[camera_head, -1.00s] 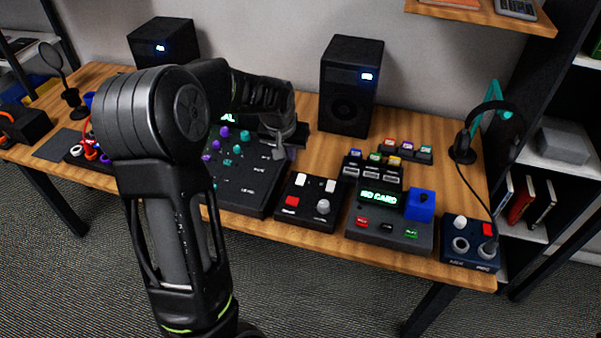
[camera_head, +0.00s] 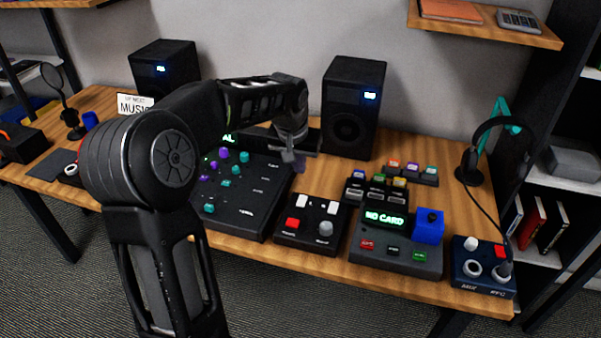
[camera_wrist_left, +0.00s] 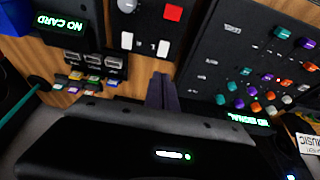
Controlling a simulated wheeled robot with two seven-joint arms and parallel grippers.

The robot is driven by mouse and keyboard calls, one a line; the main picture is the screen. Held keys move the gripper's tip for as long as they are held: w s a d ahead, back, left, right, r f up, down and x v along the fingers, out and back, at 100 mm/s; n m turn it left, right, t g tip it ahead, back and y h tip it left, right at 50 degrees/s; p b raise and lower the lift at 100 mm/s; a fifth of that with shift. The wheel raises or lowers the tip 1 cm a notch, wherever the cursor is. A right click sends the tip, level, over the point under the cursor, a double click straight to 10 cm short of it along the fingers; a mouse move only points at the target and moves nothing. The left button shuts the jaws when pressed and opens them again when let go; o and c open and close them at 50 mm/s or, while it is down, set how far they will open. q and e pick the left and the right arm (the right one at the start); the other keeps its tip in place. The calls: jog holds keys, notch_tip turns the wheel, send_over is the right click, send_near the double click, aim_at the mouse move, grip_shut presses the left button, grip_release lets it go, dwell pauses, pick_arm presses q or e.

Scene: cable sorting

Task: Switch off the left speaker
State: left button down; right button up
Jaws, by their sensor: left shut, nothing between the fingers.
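The left speaker (camera_head: 165,65) is a black box at the back left of the table. A small blue-white light glows on its front, and my arm hides its lower part. My left gripper (camera_head: 298,163) points down over the back right of the black mixer panel (camera_head: 245,200), well to the right of the left speaker. Its fingers (camera_wrist_left: 163,92) are together and empty in the left wrist view. The right speaker (camera_head: 352,110) stands behind and right of the gripper, also with a lit blue display. My right gripper is not in view.
A button box (camera_head: 312,225), a card reader (camera_head: 395,245) and a headset stand (camera_head: 468,175) are to the right. A MUSIC sign (camera_head: 134,104) stands near the left speaker.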

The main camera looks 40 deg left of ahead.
aim_at(304, 198)
pick_arm(q)
jog(key=x, duration=0.8)
jog(key=p+x, duration=0.1)
jog(key=x, duration=0.4)
jog(key=shift+s, duration=0.35)
jog(key=shift+f, duration=0.1)
jog(key=shift+w+f+b, duration=0.1)
jog(key=shift+f+b, duration=0.15)
jog(key=shift+b, duration=0.1)
jog(key=shift+d, duration=0.1)
jog(key=shift+s, duration=0.2)
